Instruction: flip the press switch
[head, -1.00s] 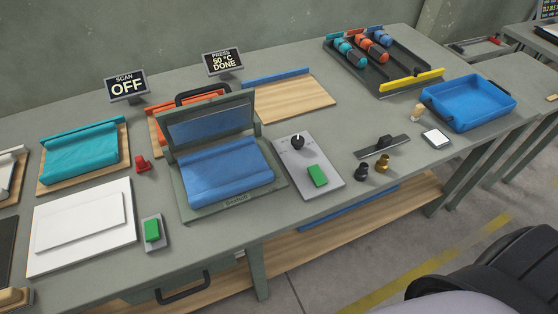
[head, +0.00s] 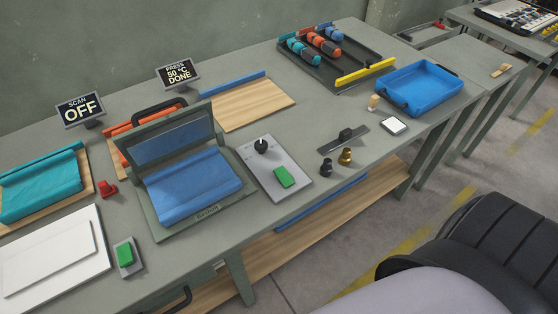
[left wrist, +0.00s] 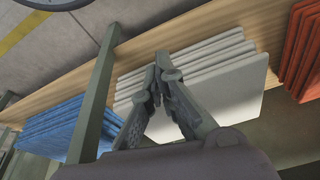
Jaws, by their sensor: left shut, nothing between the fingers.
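The press (head: 146,209) stands open on the workbench, its lid raised and a blue folded cloth (head: 195,187) on its bed. To its right, a grey control plate (head: 296,194) carries a black knob (head: 261,146) and a green rocker switch (head: 284,177), the likely press switch. The press display (head: 178,74) reads "PRESS 50 °C DONE". My left gripper (left wrist: 159,62) is shut and empty in the left wrist view, in front of a shelf with stacked cloths. Neither gripper shows in the head view, and nothing touches the switch.
Another green switch (head: 125,255) sits beside a white flat device (head: 55,260); a display (head: 80,109) reads "SCAN OFF". Black and brass knobs (head: 345,156), a blue tray (head: 420,88) and a black rack (head: 332,65) lie right. A dark chair (head: 500,240) stands at front right.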

